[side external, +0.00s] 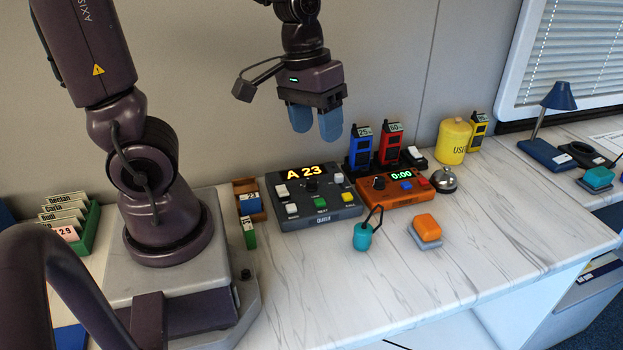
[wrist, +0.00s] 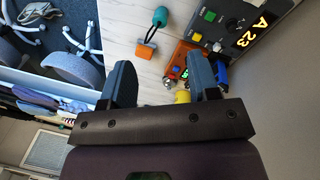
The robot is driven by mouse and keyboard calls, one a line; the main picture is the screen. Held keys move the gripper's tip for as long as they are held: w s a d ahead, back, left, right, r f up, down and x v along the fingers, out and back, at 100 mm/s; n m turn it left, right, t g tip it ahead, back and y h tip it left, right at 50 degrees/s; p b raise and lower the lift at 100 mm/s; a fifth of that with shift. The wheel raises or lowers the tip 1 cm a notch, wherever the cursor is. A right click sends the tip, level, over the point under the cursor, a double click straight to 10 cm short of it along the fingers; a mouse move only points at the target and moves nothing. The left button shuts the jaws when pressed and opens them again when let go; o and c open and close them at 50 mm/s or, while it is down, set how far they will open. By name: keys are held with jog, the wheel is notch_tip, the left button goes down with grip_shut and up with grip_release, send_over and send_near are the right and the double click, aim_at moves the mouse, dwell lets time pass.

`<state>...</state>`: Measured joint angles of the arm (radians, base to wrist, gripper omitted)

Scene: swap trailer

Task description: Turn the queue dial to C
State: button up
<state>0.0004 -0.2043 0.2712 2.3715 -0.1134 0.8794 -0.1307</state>
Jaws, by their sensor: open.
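The dark grey queue box (side external: 290,221) sits on the counter, its lit display reading "A 23". The queue dial (side external: 311,184), a small black knob, is on its top face below the display, among white, green and yellow buttons. Where its pointer is turned is too small to tell. My gripper (side external: 316,128) is open and empty, with blue fingers pointing down, above and apart from the queue box. In the wrist view my gripper (wrist: 160,75) shows both fingers spread, with the queue box (wrist: 218,40) at the upper right, partly cut off by the frame edge.
An orange timer box (side external: 390,196) reading "0:00" stands right of the queue box. Blue (side external: 360,147) and red (side external: 390,143) handsets stand behind. The front counter is clear.

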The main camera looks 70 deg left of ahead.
jog(key=w+a+f+n+g, duration=0.2)
jog(key=w+a+f+n, duration=0.1)
jog(key=a+f+n, duration=0.7)
jog(key=n+y, duration=0.1)
jog(key=n, duration=1.1)
send_over(312, 180)
jog(key=shift+t, duration=0.3)
notch_tip(312, 180, down, 13)
jog(key=shift+f, duration=0.2)
jog(key=c, duration=0.9)
